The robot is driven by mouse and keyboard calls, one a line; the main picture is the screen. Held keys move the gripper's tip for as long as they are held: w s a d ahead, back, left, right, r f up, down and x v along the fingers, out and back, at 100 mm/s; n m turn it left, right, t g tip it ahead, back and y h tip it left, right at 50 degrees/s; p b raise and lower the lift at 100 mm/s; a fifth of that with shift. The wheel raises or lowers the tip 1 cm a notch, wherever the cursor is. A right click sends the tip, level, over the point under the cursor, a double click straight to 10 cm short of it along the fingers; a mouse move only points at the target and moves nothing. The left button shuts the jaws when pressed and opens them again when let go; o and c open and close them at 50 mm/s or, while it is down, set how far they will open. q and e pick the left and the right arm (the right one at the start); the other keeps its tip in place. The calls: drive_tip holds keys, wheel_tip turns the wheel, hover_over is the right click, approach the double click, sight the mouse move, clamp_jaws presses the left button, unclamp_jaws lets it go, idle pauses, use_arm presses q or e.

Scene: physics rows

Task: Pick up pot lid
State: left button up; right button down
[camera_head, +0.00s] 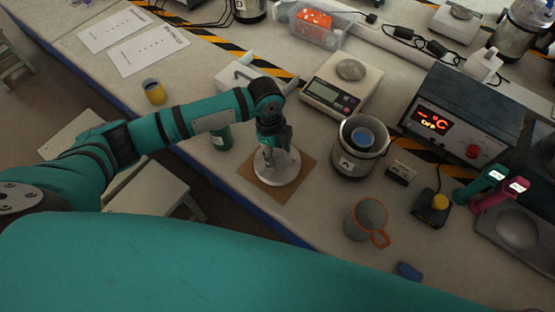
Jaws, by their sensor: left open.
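A pale round disc that looks like the pot lid (289,176) lies on a brown square mat (257,188) in the middle of the bench. My left gripper (268,160) points down over the left part of the lid, with its fingers open. The gripper covers part of the lid, including where a knob could be. I cannot tell whether the fingers touch it. A metal pot (350,166) marked "A" stands just right of the mat, with something blue inside. My right gripper is out of view.
A scale (330,97) stands behind the mat, a dark green container (221,138) to its left. A grey mug (366,219) with an orange handle stands front right. A heater box (455,112) with a red display stands farther right. The bench's blue front edge is close.

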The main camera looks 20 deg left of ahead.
use_arm(q)
drive_tip(key=shift+f, duration=0.2)
clamp_jaws()
drive_tip(key=shift+r, duration=0.15)
idle(0.3)
